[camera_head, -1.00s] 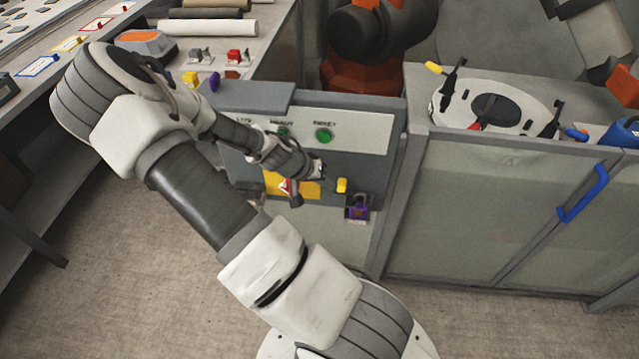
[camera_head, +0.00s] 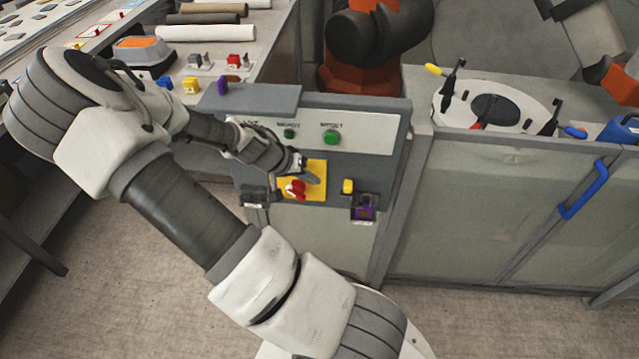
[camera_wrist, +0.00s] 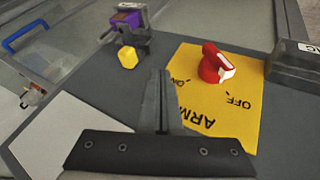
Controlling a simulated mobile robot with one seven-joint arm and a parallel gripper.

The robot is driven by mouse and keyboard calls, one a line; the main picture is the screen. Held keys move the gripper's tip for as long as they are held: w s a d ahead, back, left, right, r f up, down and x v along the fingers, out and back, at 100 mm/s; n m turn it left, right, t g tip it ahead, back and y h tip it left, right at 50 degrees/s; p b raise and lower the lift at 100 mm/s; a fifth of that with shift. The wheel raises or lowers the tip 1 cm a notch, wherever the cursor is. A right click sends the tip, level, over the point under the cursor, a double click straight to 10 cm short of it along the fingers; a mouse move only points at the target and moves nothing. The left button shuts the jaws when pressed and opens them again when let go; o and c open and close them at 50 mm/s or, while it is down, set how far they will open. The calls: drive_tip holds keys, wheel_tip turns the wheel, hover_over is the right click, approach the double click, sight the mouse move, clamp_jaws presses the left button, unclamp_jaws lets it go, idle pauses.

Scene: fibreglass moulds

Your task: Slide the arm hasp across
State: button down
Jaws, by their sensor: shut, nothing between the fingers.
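The yellow ARM plate (camera_head: 317,187) is on the grey panel, with a red rotary knob (camera_head: 295,189) on it. In the wrist view, the red knob (camera_wrist: 217,64) sits between the ON and OFF marks; its exact setting is unclear. To the plate's right in the head view is a small yellow knob (camera_head: 347,186), above a purple piece (camera_head: 364,210) in a dark bracket. These also show in the wrist view as the yellow knob (camera_wrist: 128,57) and purple piece (camera_wrist: 126,20). My gripper (camera_wrist: 163,78) is shut and empty, in front of the ARM plate's edge, apart from the yellow knob.
Green buttons (camera_head: 331,137) sit above the plate. A dark bracket (camera_head: 255,196) is left of it. A glazed cabinet with a blue handle (camera_head: 584,190) stands to the right. A bench with rolls (camera_head: 205,33) is behind on the left.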

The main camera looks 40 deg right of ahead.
drive_tip(key=v, duration=0.5)
drive_tip(key=shift+a+r, duration=0.25)
drive_tip(key=shift+r, duration=0.1)
drive_tip(key=s+a+r+n+t+y, duration=0.1)
drive_tip(key=a+r+n+y, duration=0.15)
drive_tip(key=a+r, duration=0.4)
drive_tip(key=s+a+r+n+t+y, duration=0.2)
drive_tip(key=a+r+y, duration=0.15)
drive_tip(key=a, duration=0.55)
drive_tip(key=s+a+r+n+t, duration=0.2)
drive_tip(key=s+a+r+n, duration=0.1)
drive_tip(key=s+r, duration=0.2)
drive_tip(key=s+a+r+n+t+y, duration=0.1)
drive_tip(key=s+a+r+n+t, duration=0.1)
drive_tip(key=s+r, duration=0.3)
wheel_tip(320, 180, up, 4)
drive_tip(key=shift+a+f+n, duration=0.15)
drive_tip(key=shift+a+n, duration=0.65)
drive_tip(key=shift+n, duration=0.05)
drive_tip(key=shift+s+d, duration=0.15)
